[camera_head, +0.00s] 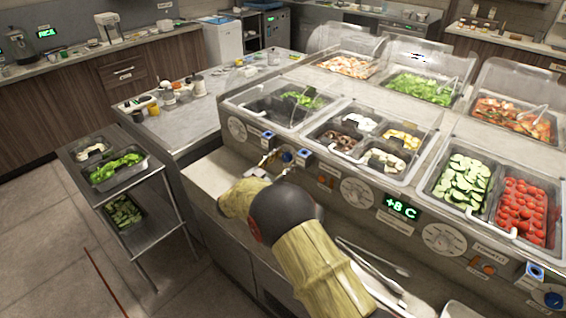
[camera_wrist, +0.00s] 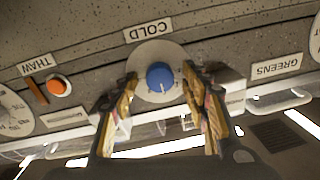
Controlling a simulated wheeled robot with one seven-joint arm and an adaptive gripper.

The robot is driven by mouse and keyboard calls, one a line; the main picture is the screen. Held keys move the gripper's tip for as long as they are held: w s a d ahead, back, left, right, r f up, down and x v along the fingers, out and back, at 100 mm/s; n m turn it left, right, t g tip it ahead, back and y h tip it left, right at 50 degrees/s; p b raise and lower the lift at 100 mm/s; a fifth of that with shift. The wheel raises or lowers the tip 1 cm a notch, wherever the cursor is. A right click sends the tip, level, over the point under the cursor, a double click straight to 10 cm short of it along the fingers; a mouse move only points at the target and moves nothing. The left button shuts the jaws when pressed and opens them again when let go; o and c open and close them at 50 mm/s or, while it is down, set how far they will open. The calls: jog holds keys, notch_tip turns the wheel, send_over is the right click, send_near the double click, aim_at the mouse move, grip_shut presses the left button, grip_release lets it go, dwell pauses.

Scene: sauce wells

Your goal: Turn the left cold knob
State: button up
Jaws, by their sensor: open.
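The left cold knob is a round blue knob with a white pointer mark on a pale dial plate. In the wrist view the blue knob (camera_wrist: 160,76) sits under the "COLD" label (camera_wrist: 148,29). My gripper (camera_wrist: 160,84) is open, with one finger on each side of the knob. Gaps show between the fingers and the knob, so no grip is visible. In the head view the knob (camera_head: 287,157) shows on the counter front at my gripper (camera_head: 284,161), partly hidden by it.
An orange button (camera_wrist: 59,88) under a "THAW" label is left of the knob in the wrist view. A second blue knob (camera_head: 553,299) is at far right in the head view. Food wells (camera_head: 440,215) line the counter above the panel.

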jog(key=shift+c, duration=0.3)
jog(key=c, duration=1.1)
